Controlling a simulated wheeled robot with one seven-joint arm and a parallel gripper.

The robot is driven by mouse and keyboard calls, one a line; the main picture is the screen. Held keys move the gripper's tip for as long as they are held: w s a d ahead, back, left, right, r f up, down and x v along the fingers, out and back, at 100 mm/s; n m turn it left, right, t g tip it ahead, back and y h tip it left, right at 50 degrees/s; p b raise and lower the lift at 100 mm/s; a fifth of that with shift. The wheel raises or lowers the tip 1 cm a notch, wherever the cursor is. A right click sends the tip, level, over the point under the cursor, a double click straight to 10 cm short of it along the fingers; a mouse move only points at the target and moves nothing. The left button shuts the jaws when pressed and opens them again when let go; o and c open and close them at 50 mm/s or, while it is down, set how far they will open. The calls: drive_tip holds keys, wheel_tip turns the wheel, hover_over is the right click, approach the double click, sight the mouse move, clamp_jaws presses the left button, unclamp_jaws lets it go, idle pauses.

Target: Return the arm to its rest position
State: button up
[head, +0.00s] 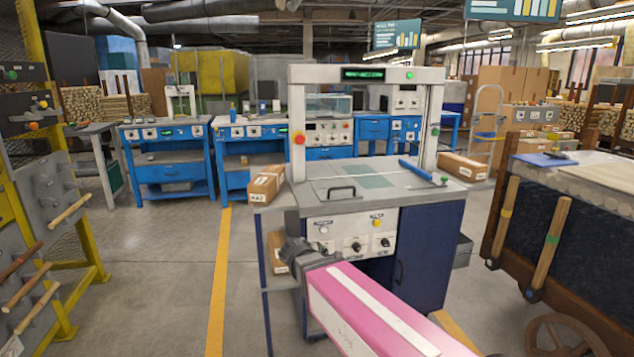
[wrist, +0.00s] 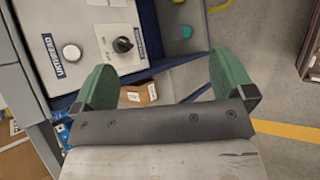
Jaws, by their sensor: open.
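My arm (head: 365,315), pink with a white stripe, reaches up from the lower right in the head view. Its dark end, my gripper (head: 297,252), is in front of the grey and navy machine cabinet (head: 420,255), near the left part of its control panel (head: 350,237). In the wrist view my gripper (wrist: 165,75) shows two green fingers spread wide apart with nothing held between them. A panel with a black knob (wrist: 123,44) and a white button (wrist: 71,52) lies just beyond the fingers. I cannot tell the exact gap to the panel.
A cardboard box (head: 266,186) sits on the side shelf left of the machine; another box (head: 277,252) is below. A wooden cart (head: 545,230) stands at right, a yellow-framed rack (head: 60,220) at left. Open floor (head: 160,270) lies between the rack and machine.

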drive_tip(key=s+d+f+m+g+y, duration=0.3)
drive_tip(key=d+f+m, duration=0.3)
drive_tip(key=d+m, duration=0.2)
drive_tip(key=s+d+f+m+g+y, duration=0.2)
drive_tip(key=s+d+f+m+g, duration=0.2)
drive_tip(key=d+m, duration=0.5)
wheel_tip(320, 180, down, 2)
drive_tip(key=shift+s+d+y, duration=0.2)
drive_tip(key=shift+s+y, duration=0.2)
drive_tip(key=shift+s, duration=0.8)
